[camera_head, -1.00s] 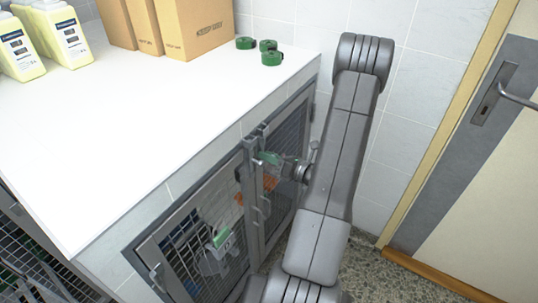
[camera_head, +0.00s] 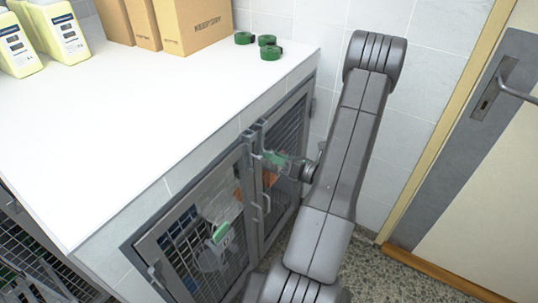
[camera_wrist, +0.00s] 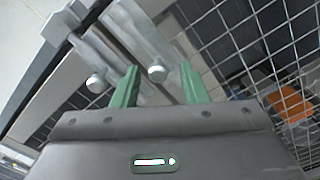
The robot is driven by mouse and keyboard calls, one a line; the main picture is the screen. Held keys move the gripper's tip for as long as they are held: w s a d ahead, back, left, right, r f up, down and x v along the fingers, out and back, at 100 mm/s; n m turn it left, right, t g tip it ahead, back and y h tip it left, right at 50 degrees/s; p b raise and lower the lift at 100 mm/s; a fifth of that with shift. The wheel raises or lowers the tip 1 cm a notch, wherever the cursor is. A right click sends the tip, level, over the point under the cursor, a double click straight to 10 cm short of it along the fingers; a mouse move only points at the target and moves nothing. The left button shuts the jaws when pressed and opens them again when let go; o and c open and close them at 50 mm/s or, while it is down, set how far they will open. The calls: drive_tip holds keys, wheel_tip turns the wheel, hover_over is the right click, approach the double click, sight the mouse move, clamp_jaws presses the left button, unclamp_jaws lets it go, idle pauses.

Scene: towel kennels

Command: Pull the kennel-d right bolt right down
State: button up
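Two grey metal bolts, a left one (camera_head: 247,137) and a right one (camera_head: 259,127), stand side by side at the top where two mesh kennel doors meet. No label shows which is kennel-d's. In the wrist view, one round bolt knob (camera_wrist: 157,74) lies between my green fingertips, with space on both sides. Another knob (camera_wrist: 96,83) lies outside the left finger. My gripper (camera_wrist: 159,80) is open; in the head view it (camera_head: 272,158) is in front of the right door, just below and right of the bolts. I cannot tell its depth to the knob.
The left mesh door (camera_head: 200,245) has a green-and-white item on it. A white counter (camera_head: 130,130) above the kennels holds boxes (camera_head: 190,25), yellow bottles (camera_head: 62,32) and green rolls (camera_head: 268,47). A tiled wall and a room door (camera_head: 500,160) are to the right.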

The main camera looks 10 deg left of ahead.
drive_tip(key=v, duration=1.1)
drive_tip(key=shift+a, duration=0.1)
drive_tip(key=x, duration=1.3)
drive_tip(key=shift+w+a, duration=0.1)
drive_tip(key=shift+a, duration=0.2)
drive_tip(key=shift+r+p, duration=0.45)
drive_tip(key=shift+p, duration=0.05)
drive_tip(key=shift+f, duration=0.1)
